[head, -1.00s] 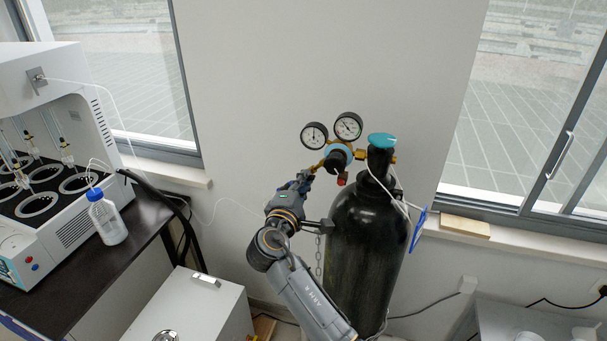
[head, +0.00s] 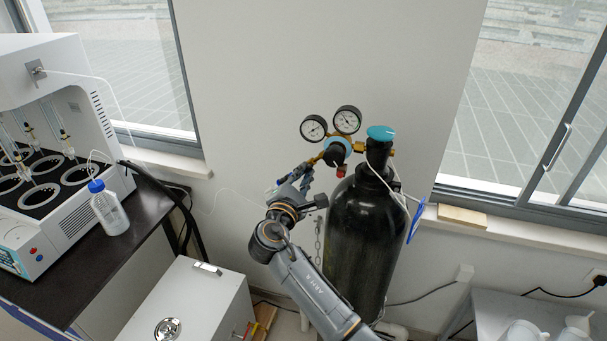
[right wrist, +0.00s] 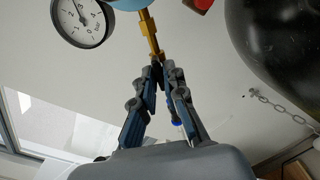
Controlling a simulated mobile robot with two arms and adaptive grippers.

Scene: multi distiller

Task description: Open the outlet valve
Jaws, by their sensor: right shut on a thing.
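A tall black gas cylinder (head: 362,240) with a teal top knob (head: 381,132) stands by the wall. Its regulator has two round gauges (head: 313,128) and a brass outlet stem (head: 318,159) reaching left. The stem (right wrist: 150,34) and one gauge (right wrist: 83,18) also show in the right wrist view. My right gripper (head: 303,172) is at the stem's outer end. In the right wrist view its fingertips (right wrist: 163,70) are shut on the outlet valve, which they mostly hide. A small blue piece (right wrist: 176,124) shows between the fingers. My left gripper is not in view.
A white distiller (head: 62,215) and a blue-capped bottle (head: 109,212) are on the dark bench at left. A grey-white box (head: 190,305) stands below. A chain (head: 318,240) hangs beside the cylinder, and a thin tube runs along the wall.

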